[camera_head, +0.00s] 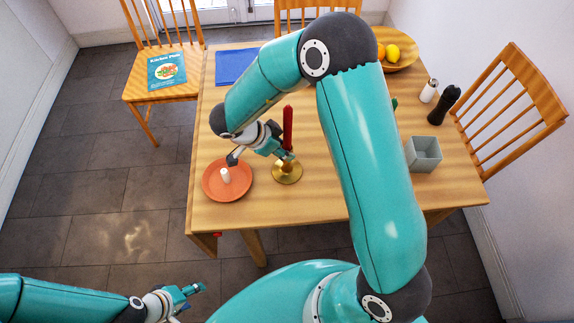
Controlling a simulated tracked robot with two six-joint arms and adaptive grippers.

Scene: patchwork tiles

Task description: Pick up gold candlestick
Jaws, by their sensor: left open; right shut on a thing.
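The gold candlestick (287,173) stands upright at the front middle of the wooden table, with a tall red candle (288,125) in it. My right gripper (284,154) reaches in from the upper left and is shut on the candlestick just below the candle. The fingers hide part of the stem. The round base is at or very near the tabletop; I cannot tell whether it touches. My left gripper (192,290) is open and empty, low at the bottom left, away from the table.
An orange plate (212,192) with a small white cylinder (226,175) is left of the candlestick. A grey square box (424,155), a white shaker (429,91) and a black mill (443,104) stand at the right. A fruit bowl (403,63) is at the back. My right arm covers the table's middle.

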